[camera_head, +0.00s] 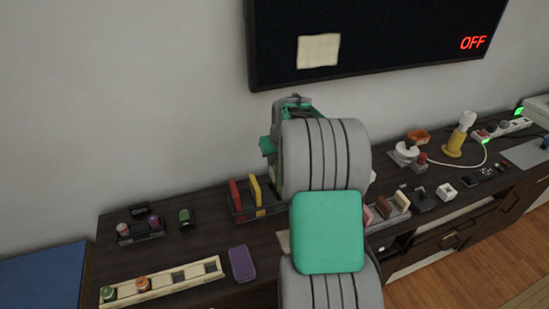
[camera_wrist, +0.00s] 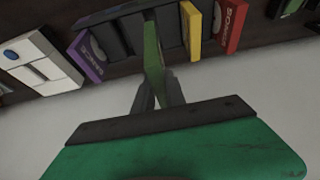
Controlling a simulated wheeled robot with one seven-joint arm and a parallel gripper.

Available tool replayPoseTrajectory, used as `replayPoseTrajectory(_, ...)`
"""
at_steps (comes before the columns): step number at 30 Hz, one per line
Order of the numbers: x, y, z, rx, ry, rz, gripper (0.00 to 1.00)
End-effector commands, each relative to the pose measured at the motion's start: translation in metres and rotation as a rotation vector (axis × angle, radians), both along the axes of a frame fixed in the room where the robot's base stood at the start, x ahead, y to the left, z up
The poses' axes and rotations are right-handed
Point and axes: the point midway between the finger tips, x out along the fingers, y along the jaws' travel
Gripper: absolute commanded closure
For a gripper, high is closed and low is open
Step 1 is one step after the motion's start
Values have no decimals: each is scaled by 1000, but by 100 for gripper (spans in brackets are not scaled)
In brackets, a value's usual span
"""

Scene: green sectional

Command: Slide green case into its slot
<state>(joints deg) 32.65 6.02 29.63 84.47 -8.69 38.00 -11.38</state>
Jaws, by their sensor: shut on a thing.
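In the wrist view, my gripper (camera_wrist: 158,92) is shut on a green case (camera_wrist: 153,58), seen nearly edge-on. The case's far end is at a dark slotted rack (camera_wrist: 110,36), over the space beside a yellow case (camera_wrist: 192,32). I cannot tell how deep it sits or whether it touches the rack. A red case (camera_wrist: 229,28) stands beyond the yellow one, and a purple case (camera_wrist: 88,56) is at the other end. In the head view, the rack (camera_head: 238,214) shows the red (camera_head: 235,194) and yellow (camera_head: 255,191) cases; my arm hides its right part.
A purple block (camera_head: 242,263) lies on the dark cabinet top, beside a pale slotted tray (camera_head: 180,281) with round pieces. A small dark holder (camera_head: 140,230) stands farther left. Lamps, cables and small items crowd the right side. A wall screen (camera_head: 385,40) hangs behind my arm.

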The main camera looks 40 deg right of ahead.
Motion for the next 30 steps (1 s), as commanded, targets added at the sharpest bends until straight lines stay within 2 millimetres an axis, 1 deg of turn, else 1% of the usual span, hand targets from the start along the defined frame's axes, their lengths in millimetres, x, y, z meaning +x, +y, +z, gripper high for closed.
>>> replayPoseTrajectory(1, 0, 1, -11, 1, 0, 1, 100)
replayPoseTrajectory(3, 0, 1, -19, 0, 0, 1, 100)
replayPoseTrajectory(6, 0, 1, -30, 0, 0, 1, 100)
replayPoseTrajectory(9, 0, 1, -36, 0, 1, 1, 100)
replayPoseTrajectory(30, 1, 1, -38, -1, -1, 1, 100)
